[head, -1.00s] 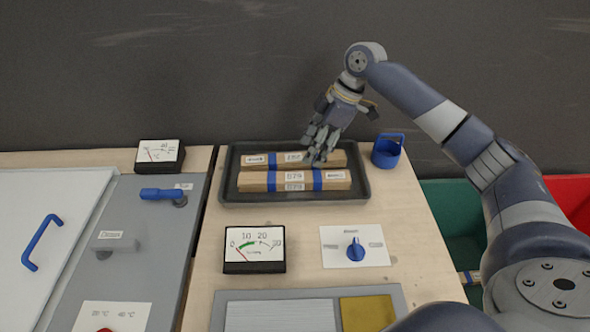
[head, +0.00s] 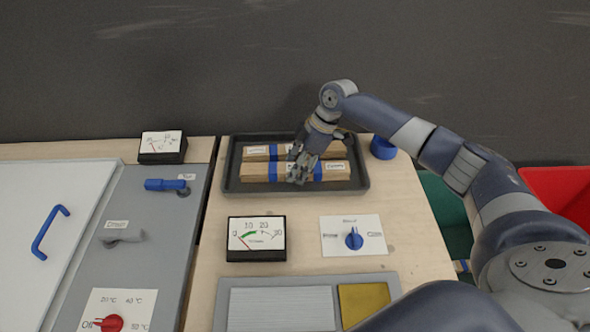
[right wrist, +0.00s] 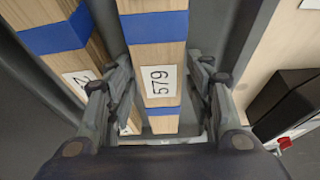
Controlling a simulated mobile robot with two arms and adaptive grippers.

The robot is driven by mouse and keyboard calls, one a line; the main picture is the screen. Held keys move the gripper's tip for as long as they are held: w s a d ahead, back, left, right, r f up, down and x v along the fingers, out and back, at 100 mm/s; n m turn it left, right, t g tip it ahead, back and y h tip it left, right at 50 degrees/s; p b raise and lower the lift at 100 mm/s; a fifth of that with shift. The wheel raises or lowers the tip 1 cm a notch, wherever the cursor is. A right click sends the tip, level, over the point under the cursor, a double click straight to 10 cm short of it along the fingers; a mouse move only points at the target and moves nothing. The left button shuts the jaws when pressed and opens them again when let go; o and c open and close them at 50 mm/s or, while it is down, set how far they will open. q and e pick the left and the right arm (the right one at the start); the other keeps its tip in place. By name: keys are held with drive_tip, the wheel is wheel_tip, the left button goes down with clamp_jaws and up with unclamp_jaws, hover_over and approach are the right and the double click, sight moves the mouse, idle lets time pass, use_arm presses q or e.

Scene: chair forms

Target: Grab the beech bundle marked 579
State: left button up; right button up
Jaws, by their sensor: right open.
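The beech bundle marked 579 (right wrist: 158,85) lies in the dark tray (head: 364,186), with blue bands and its label readable in the right wrist view. It is the front bundle (head: 260,173) in the head view, where its labels are too small to read. My right gripper (head: 298,180) is open, with its fingers on either side of the 579 bundle in the right wrist view. I cannot tell if they touch it. A second beech bundle (right wrist: 75,45) lies beside it, also at the back of the tray (head: 256,152). My left gripper is not in view.
A blue cup-like holder (head: 383,149) stands right of the tray. A gauge (head: 257,239) and a dial plate (head: 353,237) are in front of it. A dark wall rises behind. Green (head: 446,205) and red (head: 560,195) bins are at the right.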

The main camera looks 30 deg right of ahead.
drive_tip(key=shift+r, duration=0.1)
drive_tip(key=c, duration=1.1)
drive_tip(key=shift+o, duration=0.2)
